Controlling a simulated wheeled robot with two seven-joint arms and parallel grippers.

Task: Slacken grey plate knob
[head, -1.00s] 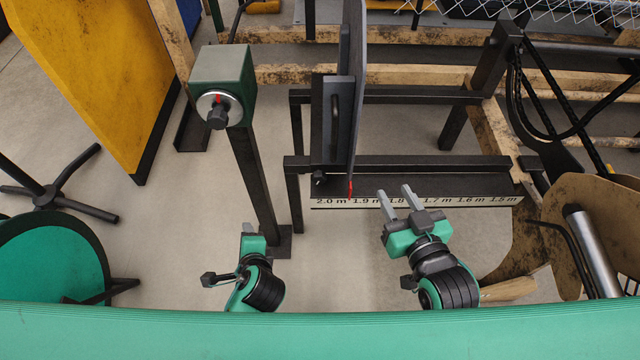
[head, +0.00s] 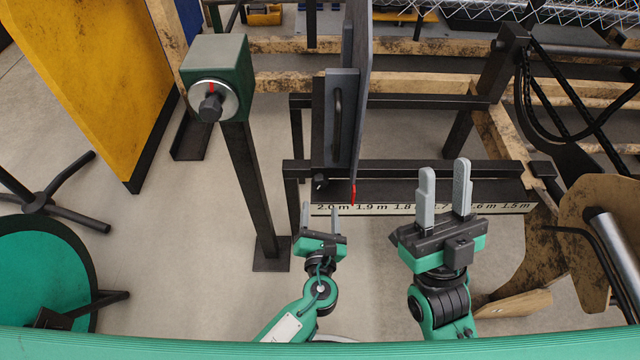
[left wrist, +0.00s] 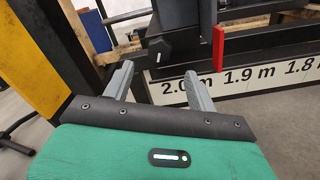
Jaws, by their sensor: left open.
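The grey plate (head: 343,125) stands upright with a dark handle on its side, above a scale (head: 365,209) marked in metres. A small dark knob (head: 320,181) sits low beside the plate. In the left wrist view a black faceted knob (left wrist: 157,50) shows ahead, between the lines of the fingers and apart from them. My left gripper (head: 320,217) is open and empty, just below the knob in the head view; its fingers also show in the left wrist view (left wrist: 158,78). My right gripper (head: 445,178) is open and empty, to the right, over the scale.
A red pointer (head: 353,194) hangs at the plate's lower edge, also close right of the fingers in the left wrist view (left wrist: 218,47). A green box with a dial (head: 214,85) stands on a post at left. Open floor lies between the post and a green stool (head: 45,265).

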